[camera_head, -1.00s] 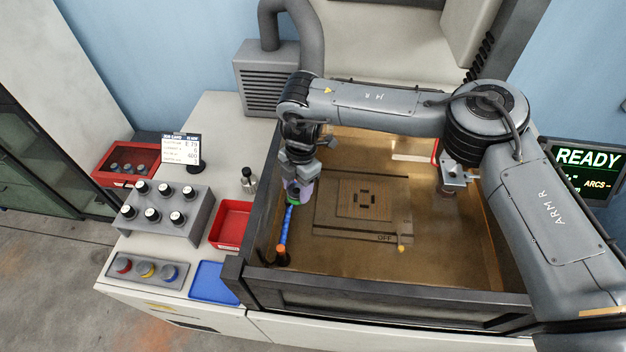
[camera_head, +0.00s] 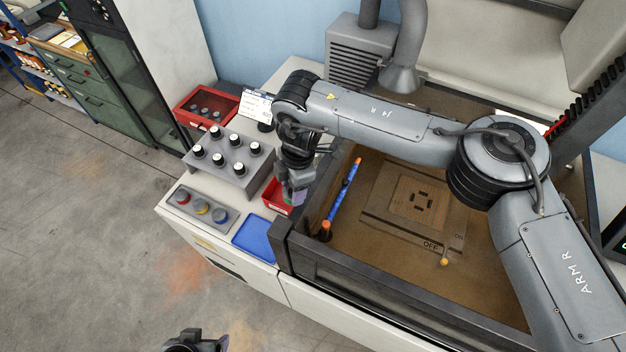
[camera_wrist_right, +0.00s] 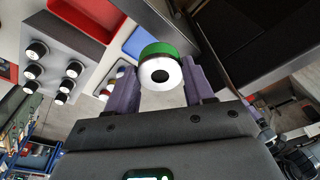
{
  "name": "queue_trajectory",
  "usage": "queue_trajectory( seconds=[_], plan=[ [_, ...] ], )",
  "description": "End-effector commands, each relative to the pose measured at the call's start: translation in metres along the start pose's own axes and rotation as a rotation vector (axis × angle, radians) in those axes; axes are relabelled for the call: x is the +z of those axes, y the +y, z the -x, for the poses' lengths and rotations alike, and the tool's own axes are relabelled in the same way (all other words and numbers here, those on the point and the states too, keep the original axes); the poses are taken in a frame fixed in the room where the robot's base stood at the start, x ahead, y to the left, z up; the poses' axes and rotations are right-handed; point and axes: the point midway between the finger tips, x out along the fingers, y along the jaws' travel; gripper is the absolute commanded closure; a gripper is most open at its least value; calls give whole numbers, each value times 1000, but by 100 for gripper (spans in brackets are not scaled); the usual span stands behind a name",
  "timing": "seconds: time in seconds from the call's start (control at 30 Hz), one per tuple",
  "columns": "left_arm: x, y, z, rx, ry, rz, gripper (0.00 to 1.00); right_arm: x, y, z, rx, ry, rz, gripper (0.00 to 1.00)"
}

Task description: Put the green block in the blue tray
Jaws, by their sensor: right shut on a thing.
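The green block shows in the right wrist view as a round green-and-white piece (camera_wrist_right: 157,50) with a black centre, between my right gripper's fingers (camera_wrist_right: 160,85). My right gripper (camera_head: 293,197) is shut on it and hangs near the red bin, beside the box's left wall. In the head view the block is mostly hidden by the fingers. The blue tray (camera_head: 254,239) lies flat and empty at the bench's front, in front of the gripper; it also shows in the wrist view (camera_wrist_right: 138,44). A dark part at the bottom edge looks like my left gripper (camera_head: 196,343), mostly cut off.
A red bin (camera_head: 272,197) stands behind the blue tray. The dark-walled box (camera_head: 284,245) is right of the tray, with a blue rod (camera_head: 345,190) inside.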

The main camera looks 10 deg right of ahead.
Motion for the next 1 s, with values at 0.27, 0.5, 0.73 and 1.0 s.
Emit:
queue_trajectory(
  seconds=[0.27, 0.5, 0.73, 1.0],
  plan=[
    [0, 2, -2, 8, 2, 10, 17, -46, 8, -7, 1, 1, 1, 98],
    [1, 3, -4, 8, 2, 10, 17, -74, 13, -11, 1, 2, 1, 98],
    [1, 2, -5, 5, 1, 6, 17, -85, 15, -12, 1, 2, 0, 98],
    [2, 0, -6, -2, 0, -2, 17, -88, 15, -12, 1, 2, 1, 98]
  ],
)
